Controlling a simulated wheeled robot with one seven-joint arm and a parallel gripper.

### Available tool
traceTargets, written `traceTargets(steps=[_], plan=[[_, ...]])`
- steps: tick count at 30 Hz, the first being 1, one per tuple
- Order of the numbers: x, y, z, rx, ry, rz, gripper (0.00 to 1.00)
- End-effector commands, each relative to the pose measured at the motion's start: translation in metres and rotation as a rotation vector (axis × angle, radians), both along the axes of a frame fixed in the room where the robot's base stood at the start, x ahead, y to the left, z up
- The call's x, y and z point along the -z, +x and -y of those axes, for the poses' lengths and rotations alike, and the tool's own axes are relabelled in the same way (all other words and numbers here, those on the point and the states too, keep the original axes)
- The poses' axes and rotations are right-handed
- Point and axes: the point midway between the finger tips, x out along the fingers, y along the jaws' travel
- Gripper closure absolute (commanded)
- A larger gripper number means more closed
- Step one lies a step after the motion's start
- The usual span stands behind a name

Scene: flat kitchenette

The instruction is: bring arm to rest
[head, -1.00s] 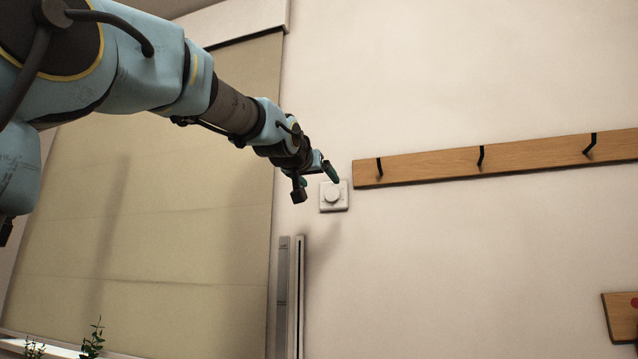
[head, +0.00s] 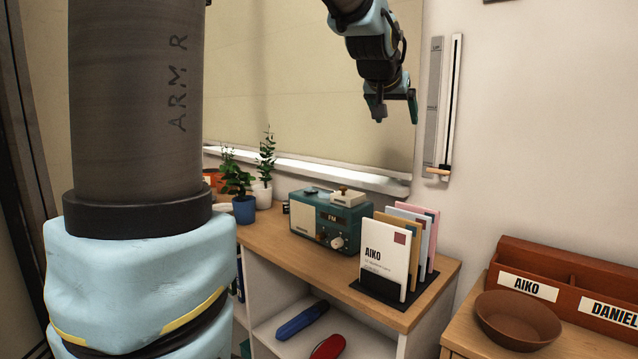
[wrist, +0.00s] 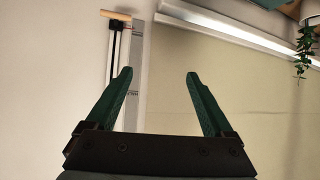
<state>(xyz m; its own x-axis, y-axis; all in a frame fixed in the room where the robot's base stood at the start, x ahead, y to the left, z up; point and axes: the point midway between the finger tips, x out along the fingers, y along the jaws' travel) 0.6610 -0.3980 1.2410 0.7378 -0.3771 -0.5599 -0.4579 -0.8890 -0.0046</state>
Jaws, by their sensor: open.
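My gripper (head: 392,108) hangs in the air at the upper middle of the head view, fingers pointing down. It appears in front of the window blind, left of the wall slider. In the wrist view its two green fingers (wrist: 156,90) are apart, with nothing between them. My arm column fills the left of the head view.
A wall slider (head: 439,110) is on the wall. Below, a wooden shelf unit (head: 275,235) holds a radio (head: 318,219), a card rack (head: 378,295) and potted plants (head: 243,208). A brown bowl (head: 518,322) sits right, beside a wooden name-labelled box (head: 560,265).

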Motion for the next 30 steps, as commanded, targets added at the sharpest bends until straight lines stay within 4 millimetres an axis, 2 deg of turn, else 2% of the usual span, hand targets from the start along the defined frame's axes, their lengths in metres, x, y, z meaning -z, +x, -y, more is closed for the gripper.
traceTargets(steps=[1,3,5,6,8,12,15,18,21,24,30], plan=[[0.031,-0.002,-0.022,-0.033,0.029,-0.060,0.13],[0.073,-0.010,-0.052,-0.075,0.068,-0.144,0.13],[0.108,-0.020,-0.077,-0.110,0.098,-0.218,0.13],[0.130,-0.029,-0.094,-0.133,0.117,-0.267,0.13],[0.162,-0.046,-0.119,-0.168,0.141,-0.345,0.13],[0.229,-0.097,-0.173,-0.248,0.190,-0.528,0.13],[0.263,-0.137,-0.202,-0.294,0.212,-0.644,0.13],[0.286,-0.170,-0.221,-0.328,0.223,-0.732,0.13],[0.299,-0.192,-0.231,-0.348,0.228,-0.787,0.13],[0.304,-0.202,-0.235,-0.354,0.232,-0.810,0.13],[0.304,-0.202,-0.235,-0.354,0.232,-0.810,0.13]])
